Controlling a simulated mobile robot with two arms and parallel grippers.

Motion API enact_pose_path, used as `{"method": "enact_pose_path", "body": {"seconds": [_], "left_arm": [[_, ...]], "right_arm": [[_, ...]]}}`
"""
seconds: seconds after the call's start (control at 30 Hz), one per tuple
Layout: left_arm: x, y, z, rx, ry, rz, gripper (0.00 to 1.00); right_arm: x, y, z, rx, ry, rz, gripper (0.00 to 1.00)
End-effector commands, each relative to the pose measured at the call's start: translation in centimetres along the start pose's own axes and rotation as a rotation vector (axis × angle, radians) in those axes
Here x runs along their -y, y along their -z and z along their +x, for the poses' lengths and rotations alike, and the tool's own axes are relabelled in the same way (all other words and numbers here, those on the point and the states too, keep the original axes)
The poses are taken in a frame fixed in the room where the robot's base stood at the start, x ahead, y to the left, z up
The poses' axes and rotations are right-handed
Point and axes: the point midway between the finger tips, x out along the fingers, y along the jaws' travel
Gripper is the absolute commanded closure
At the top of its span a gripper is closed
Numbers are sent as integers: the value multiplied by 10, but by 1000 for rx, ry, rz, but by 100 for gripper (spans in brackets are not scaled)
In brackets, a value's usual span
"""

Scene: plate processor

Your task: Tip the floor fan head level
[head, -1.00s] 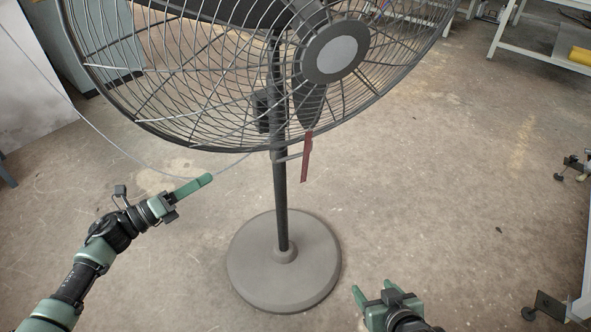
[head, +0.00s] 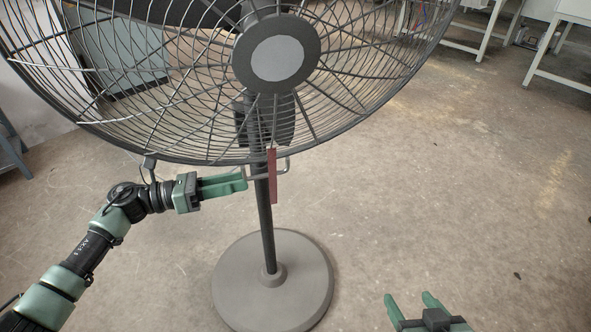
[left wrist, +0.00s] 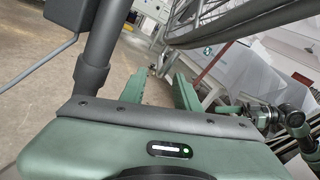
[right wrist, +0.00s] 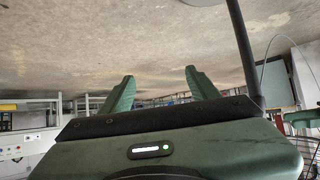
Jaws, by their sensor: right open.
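The floor fan head (head: 350,75) fills the top of the head view, with its wire grille and grey hub facing up toward me, so it looks tilted back. A small grey loop handle (head: 286,167) sticks out under it by the pole (head: 265,215), and a red tag (head: 272,178) hangs there. My left gripper (head: 246,180) is just left of the handle and pole, below the grille. In the left wrist view its fingers (left wrist: 160,75) are apart with nothing seen between them. My right gripper (head: 410,296) is open and empty, low and right of the fan.
The round grey fan base (head: 235,285) stands on the concrete floor. Light workbenches (head: 570,50) stand at the top right. The floor right of the fan is clear. The fan grille also crosses the left wrist view (left wrist: 245,18).

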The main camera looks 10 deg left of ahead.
Motion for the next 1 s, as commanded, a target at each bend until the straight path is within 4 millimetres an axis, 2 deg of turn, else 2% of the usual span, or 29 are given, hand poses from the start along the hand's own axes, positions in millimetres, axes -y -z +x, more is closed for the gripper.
{"method": "enact_pose_path", "body": {"seconds": [0.13,0.23,0.5,0.63,0.8,1.0], "left_arm": [[0,0,2,1,-1,-1,68],[0,0,12,3,0,-2,68],[0,0,55,4,1,-2,68],[0,0,70,3,0,-2,68],[-1,0,78,1,-2,-2,68],[-1,0,78,1,-2,-2,68]], "right_arm": [[0,0,0,-1,1,1,39],[1,1,1,-7,1,1,39],[1,7,2,-37,3,0,39],[2,10,2,-50,3,0,39],[2,12,2,-59,4,0,39],[2,12,2,-59,4,0,39]]}}
